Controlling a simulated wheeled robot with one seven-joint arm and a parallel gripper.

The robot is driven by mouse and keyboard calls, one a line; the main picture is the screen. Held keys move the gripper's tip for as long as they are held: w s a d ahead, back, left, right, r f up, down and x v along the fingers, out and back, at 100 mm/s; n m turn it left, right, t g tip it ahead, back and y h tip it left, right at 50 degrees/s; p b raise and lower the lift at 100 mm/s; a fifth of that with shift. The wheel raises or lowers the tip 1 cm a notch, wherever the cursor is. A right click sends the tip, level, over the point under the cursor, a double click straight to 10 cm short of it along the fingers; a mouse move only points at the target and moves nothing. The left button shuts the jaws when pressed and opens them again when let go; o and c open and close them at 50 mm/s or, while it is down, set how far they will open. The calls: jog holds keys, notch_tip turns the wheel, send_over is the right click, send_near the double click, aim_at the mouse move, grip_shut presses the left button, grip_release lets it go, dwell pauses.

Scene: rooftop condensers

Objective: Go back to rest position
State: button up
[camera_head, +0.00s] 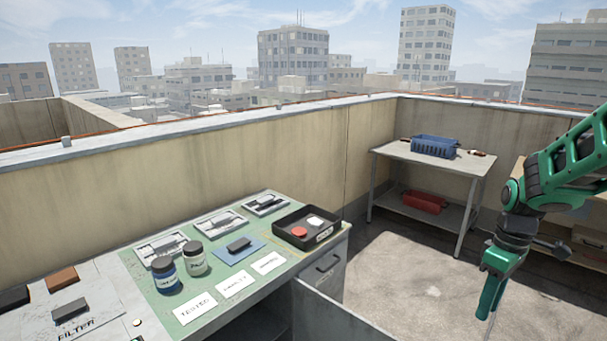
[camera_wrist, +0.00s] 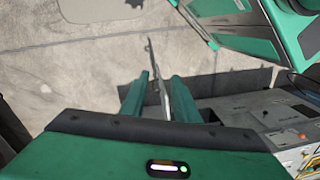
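My gripper (camera_head: 490,290) hangs at the right in the head view, pointing down above the concrete floor and clear of the work surfaces. In the wrist view, its two green fingers (camera_wrist: 161,85) stand apart with a gap between them. A thin grey strip (camera_wrist: 151,50) shows in line with that gap; I cannot tell whether it lies between the fingers or beyond them. My green arm (camera_head: 570,170) is bent at the right edge of the head view. The green workbench (camera_head: 180,308) is at the lower left, well away from my gripper.
A black tray (camera_head: 290,243) holds a red and a white piece. Two jars (camera_head: 194,258) and several grey parts sit nearby. A grey panel (camera_head: 335,315) juts from the bench. A metal table (camera_head: 410,154) with a blue crate (camera_head: 435,146) stands behind; the floor (camera_head: 410,260) between is clear.

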jog(key=s+r+m, duration=0.3)
jog(key=s+m, duration=0.3)
jog(key=s, duration=0.5)
jog(key=s+r+m, duration=0.3)
jog(key=s+m, duration=0.4)
jog(key=s, duration=0.3)
jog(key=shift+s+a+t+h, duration=0.2)
jog(key=shift+s+t+h, duration=0.1)
jog(key=shift+s+t, duration=0.1)
jog(key=shift+d+r, duration=0.1)
